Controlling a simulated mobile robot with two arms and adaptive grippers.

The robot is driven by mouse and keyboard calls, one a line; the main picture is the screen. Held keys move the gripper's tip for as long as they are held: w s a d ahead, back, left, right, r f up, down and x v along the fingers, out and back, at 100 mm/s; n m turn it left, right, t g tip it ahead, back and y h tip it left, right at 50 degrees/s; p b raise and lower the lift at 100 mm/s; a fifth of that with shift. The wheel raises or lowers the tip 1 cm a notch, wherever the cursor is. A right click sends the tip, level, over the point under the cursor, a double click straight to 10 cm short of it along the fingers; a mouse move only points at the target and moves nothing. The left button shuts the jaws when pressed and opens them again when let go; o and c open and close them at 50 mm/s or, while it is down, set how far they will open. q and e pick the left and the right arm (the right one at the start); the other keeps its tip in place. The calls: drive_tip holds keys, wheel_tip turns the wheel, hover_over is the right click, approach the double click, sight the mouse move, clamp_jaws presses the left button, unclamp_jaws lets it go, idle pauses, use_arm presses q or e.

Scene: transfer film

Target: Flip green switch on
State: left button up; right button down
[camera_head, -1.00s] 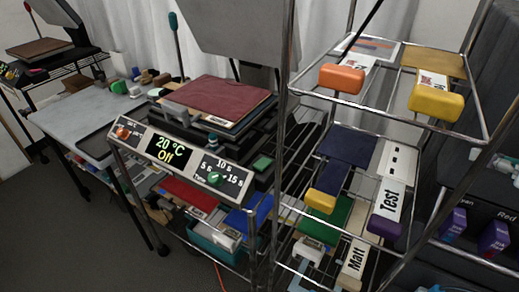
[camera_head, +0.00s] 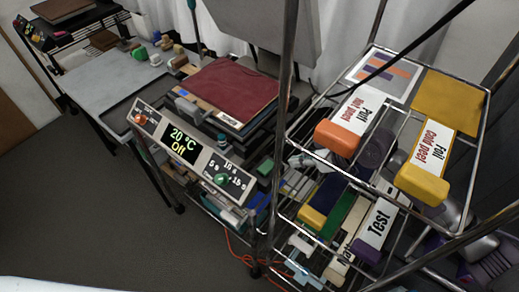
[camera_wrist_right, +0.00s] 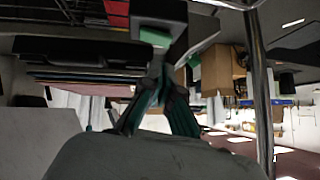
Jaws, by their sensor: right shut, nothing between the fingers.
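The green switch (camera_head: 265,168) is a small green piece on a dark box at the right side of the heat press. The press's panel (camera_head: 190,150) reads "20 °C Off". In the right wrist view, a pale green piece (camera_wrist_right: 155,37), which looks like the switch, sits on a black box just beyond my fingertips. My right gripper (camera_wrist_right: 160,84) is shut and empty, its tips close to that box; I cannot tell if they touch. In the head view my right arm shows partly behind the wire shelf, its fingertips hidden. My left gripper is not in view.
The wire shelf (camera_head: 296,130) holds an orange-handled tray (camera_head: 338,138) and a yellow-handled tray (camera_head: 424,184), with more items below. The panel has an orange knob (camera_head: 141,117) and a green knob (camera_head: 221,179). Floor at the left is open.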

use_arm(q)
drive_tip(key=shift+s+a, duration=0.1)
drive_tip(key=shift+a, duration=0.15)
use_arm(e)
drive_tip(key=shift+s+a, duration=0.2)
drive_tip(key=shift+a, duration=0.1)
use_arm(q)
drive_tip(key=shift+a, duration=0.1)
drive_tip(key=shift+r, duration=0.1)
use_arm(e)
drive_tip(key=p, duration=0.2)
approach(262, 168)
drive_tip(key=x, duration=0.5)
drive_tip(key=shift+a, duration=0.15)
drive_tip(key=shift+w+a+f, duration=0.1)
drive_tip(key=shift+a+f, duration=0.2)
drive_tip(key=shift+f, duration=0.1)
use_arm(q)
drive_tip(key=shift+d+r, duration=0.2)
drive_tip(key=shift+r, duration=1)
